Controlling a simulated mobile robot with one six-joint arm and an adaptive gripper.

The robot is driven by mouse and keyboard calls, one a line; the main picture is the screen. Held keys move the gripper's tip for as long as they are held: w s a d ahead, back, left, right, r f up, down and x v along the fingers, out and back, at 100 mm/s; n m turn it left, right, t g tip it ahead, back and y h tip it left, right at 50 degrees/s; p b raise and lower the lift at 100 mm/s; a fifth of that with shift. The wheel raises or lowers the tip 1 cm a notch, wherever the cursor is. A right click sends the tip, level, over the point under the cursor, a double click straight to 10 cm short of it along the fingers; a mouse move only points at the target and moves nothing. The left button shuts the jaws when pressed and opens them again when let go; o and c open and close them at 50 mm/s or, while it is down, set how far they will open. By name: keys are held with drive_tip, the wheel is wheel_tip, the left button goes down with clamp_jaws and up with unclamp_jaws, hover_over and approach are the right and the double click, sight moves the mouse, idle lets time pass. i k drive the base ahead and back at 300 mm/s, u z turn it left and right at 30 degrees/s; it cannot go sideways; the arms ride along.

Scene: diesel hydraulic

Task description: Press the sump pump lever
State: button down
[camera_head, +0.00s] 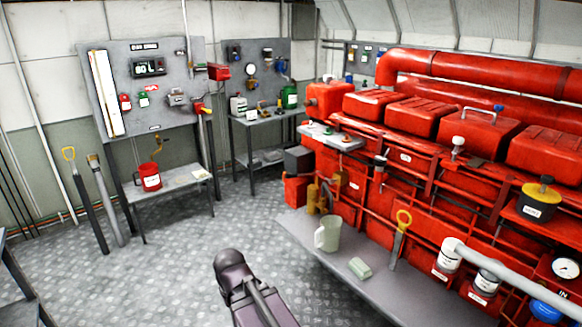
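No lever that I can read as labelled for the sump pump shows. A grey lever-like part with a dark top (379,164) sticks up from the engine front. A red-handled part (201,107) is at the right edge of the left wall panel; I cannot tell what it works. A dark part of my arm shows at bottom centre, over the floor. I cannot see my gripper's fingers.
A thick grey pipe (520,275) crosses at lower right. A bench with a red can (149,177) stands at left. The metal floor (180,270) between is clear.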

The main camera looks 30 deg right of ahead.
sight(292, 176)
drive_tip(key=z, duration=0.4)
drive_tip(key=i, duration=0.9)
drive_tip(key=z, duration=0.55)
